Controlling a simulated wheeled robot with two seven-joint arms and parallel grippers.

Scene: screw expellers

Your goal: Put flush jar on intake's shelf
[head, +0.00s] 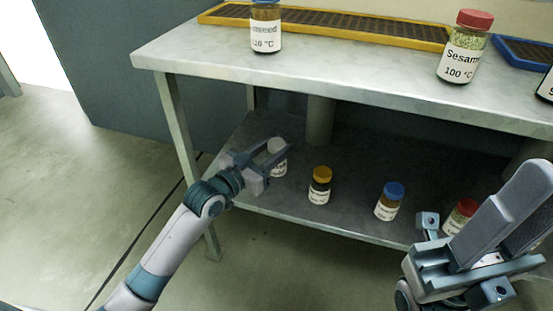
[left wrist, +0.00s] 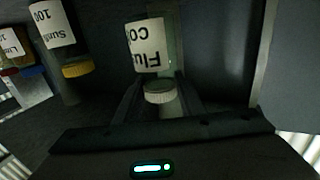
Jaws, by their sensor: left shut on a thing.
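The flush jar (head: 278,160) has a pale lid and a white label; it is on or just above the lower shelf (head: 300,218) at its left end. My left gripper (head: 277,162) is shut around it. In the left wrist view the flush jar (left wrist: 148,50) appears upside down, its label partly readable as "Flu", with its pale lid between the fingers (left wrist: 160,95). Whether its base touches the shelf is hard to tell. My right gripper (head: 515,225) is large at the lower right, in front of the shelf; its finger gap is unclear. I cannot identify the intake's shelf by any sign.
Jars with yellow (head: 320,187), blue (head: 389,202) and red (head: 461,215) lids stand rightward on the lower shelf. The metal bench top (head: 350,67) above holds a blue-lidded jar (head: 266,30), a red-lidded Sesame jar (head: 463,50) and a yellow-framed tray (head: 222,17). Open floor lies left.

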